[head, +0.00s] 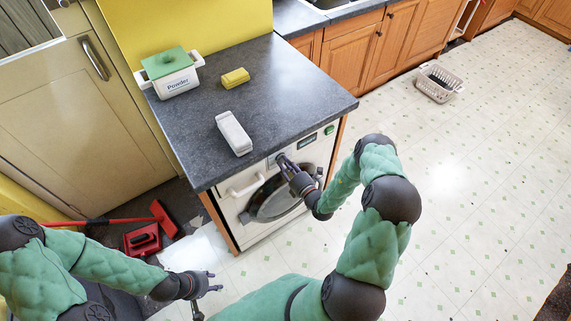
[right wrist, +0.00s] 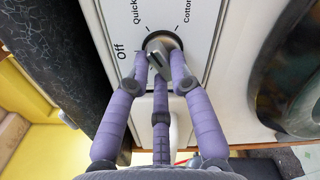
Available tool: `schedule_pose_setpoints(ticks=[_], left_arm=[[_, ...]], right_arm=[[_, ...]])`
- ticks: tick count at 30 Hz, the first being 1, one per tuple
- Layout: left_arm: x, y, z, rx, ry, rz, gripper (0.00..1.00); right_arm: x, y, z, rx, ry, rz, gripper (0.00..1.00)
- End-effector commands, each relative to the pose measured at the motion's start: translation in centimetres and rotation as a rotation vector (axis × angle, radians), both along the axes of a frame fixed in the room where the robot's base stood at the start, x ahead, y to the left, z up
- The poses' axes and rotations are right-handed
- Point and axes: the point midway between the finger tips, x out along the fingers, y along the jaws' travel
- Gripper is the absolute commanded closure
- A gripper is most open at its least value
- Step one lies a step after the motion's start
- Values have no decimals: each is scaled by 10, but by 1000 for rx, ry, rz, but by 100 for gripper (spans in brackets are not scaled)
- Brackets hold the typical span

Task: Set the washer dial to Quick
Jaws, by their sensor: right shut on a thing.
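The white washer (head: 256,229) stands under the dark counter, with its round door facing the floor area. My right gripper (head: 283,161) is at the washer's control panel. In the right wrist view its purple fingers (right wrist: 160,58) are shut on the grey grip of the dial (right wrist: 163,40). The printed labels Off (right wrist: 119,52), Quick (right wrist: 135,12) and Cotton (right wrist: 188,12) show around the dial. The fingers partly cover the dial, and I cannot tell exactly where its pointer stands. My left gripper (head: 214,284) is empty, low over the floor, with its fingers apart.
A powder box (head: 176,82) with green lid, a yellow sponge-like block (head: 235,77) and a white container (head: 234,134) stand on the counter (head: 290,85). A red dustpan (head: 142,240) and broom (head: 160,215) lie left of the washer. A laundry basket (head: 438,84) stands at upper right; the right floor is clear.

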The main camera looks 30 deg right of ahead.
Motion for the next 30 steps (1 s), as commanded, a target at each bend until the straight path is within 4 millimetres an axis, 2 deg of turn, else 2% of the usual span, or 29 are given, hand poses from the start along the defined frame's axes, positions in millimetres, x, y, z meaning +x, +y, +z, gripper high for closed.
schedule_pose_setpoints(ticks=[13, 14, 15, 16, 26, 30], left_arm=[[0, 0, 0, 0, 0, 0, 60], [0, 0, 0, 0, 0, 0, 60], [0, 0, 0, 0, 0, 0, 60], [0, 0, 0, 0, 0, 0, 60], [0, 0, 0, 0, 0, 0, 60], [0, 0, 0, 0, 0, 0, 60]], right_arm=[[0, -1, 0, 8, 1, -3, 100], [0, -1, 0, 7, 1, -3, 69], [0, -1, 0, 7, 1, -3, 58], [0, -1, 0, 7, 1, -3, 54], [-1, -1, 0, 7, 1, -1, 54], [-11, -1, -1, 8, 3, -2, 54]])
